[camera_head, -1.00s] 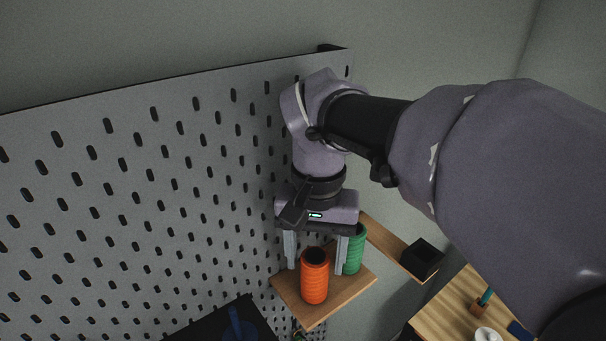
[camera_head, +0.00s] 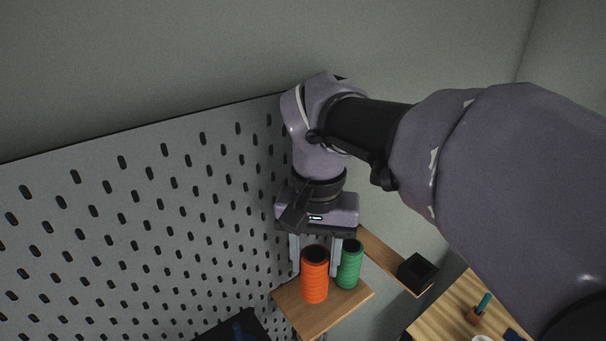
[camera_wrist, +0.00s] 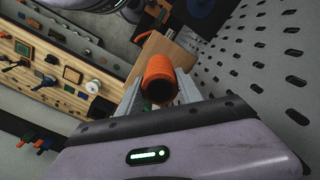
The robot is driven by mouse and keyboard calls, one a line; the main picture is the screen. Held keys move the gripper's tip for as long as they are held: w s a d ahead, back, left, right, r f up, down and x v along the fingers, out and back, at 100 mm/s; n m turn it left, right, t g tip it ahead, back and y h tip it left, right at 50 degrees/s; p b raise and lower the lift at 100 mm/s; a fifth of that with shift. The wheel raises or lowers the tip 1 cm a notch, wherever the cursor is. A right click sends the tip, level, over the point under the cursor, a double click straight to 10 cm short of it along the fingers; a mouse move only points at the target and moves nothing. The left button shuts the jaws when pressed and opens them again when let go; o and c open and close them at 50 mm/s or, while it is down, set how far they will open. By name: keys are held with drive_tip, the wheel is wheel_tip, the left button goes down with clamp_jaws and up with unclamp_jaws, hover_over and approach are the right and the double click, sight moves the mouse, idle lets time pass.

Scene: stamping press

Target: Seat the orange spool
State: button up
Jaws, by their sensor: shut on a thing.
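The orange ribbed spool (camera_head: 314,283) is upright between the two fingers of my gripper (camera_head: 315,274), which is shut on it. It appears held a little above the small wooden shelf (camera_head: 318,318). In the wrist view the spool (camera_wrist: 160,76) sits between the fingers, its dark open end facing the camera. A green ribbed spool (camera_head: 350,268) stands on the shelf just right of the orange one, partly behind the right finger. I cannot make out a seat for the orange spool.
A grey pegboard (camera_head: 130,230) rises left of the shelf, close to my gripper. A black open box (camera_head: 417,272) sits on a wooden ledge at right. A workbench (camera_head: 450,306) with small items lies lower right. A dark surface (camera_head: 225,332) shows at bottom.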

wheel_tip(320, 180, up, 8)
drive_tip(key=p, duration=0.2)
drive_tip(key=shift+p, duration=0.4)
idle(0.6)
